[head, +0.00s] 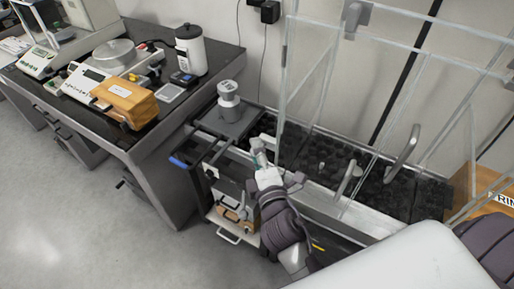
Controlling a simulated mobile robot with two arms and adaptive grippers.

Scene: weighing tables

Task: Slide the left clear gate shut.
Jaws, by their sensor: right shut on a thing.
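The left clear gate (306,85) is a transparent upright panel with pale edges, above the left part of a long bin of dark lumps (325,155). My right gripper (261,158) is at the bin's left end, low beside this panel. It is shut on a small grey upright piece, which looks like the gate's handle; the fingers hide most of it. Two more grey handles, a middle one (349,180) and a right one (403,154), stand along the bin. My left gripper is not in view.
A cardboard box (490,187) is at the right. Floor at the lower left is clear.

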